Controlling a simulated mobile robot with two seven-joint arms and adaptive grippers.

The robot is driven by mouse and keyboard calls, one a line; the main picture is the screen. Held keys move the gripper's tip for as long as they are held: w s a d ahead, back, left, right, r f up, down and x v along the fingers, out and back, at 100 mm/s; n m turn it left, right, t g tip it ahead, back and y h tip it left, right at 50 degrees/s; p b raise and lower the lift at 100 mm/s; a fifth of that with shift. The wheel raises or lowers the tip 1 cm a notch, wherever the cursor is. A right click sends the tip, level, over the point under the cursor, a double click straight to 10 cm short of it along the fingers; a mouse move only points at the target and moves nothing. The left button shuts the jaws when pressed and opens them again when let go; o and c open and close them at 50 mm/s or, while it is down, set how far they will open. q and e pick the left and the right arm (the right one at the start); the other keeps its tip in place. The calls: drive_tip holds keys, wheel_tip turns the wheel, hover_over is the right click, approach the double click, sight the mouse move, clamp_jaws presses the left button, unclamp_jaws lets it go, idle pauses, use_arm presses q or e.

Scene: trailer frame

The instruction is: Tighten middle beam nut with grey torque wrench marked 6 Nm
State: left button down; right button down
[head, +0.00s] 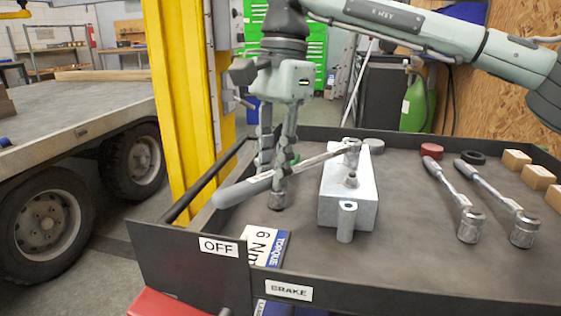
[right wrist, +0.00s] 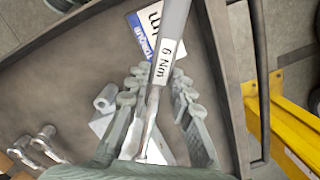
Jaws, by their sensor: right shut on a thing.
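The grey torque wrench (head: 240,190) is held at a slant above the tray, its handle at lower left and its metal head toward the upper right. In the right wrist view its shaft (right wrist: 165,62) reads "6 Nm". My right gripper (head: 278,165) has its fingers around the wrench shaft. The wrench head shows over the far end of a silver block (head: 340,205) with round posts; I cannot tell whether they touch. My left gripper is not in view. I cannot make out the middle beam nut.
Two more wrenches (head: 455,200) (head: 500,200) lie at right in the black-rimmed tray (head: 420,265). A "6 Nm" torque card (head: 264,246) lies at its front left. Wooden blocks (head: 538,177) sit at right. A yellow post (head: 183,90) and a wheeled trailer bed (head: 75,110) stand left.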

drive_tip(key=shift+w+a+m, duration=0.4)
drive_tip(key=shift+w+a, duration=0.1)
drive_tip(key=shift+w, duration=0.1)
drive_tip(key=shift+p, duration=0.3)
drive_tip(key=shift+w+a+m+p, duration=0.45)
drive_tip(key=shift+w+a+p, duration=0.1)
drive_tip(key=shift+w, duration=0.15)
drive_tip(key=shift+w+a+m+p, duration=0.45)
drive_tip(key=shift+w+p, duration=0.1)
drive_tip(key=shift+w, duration=0.1)
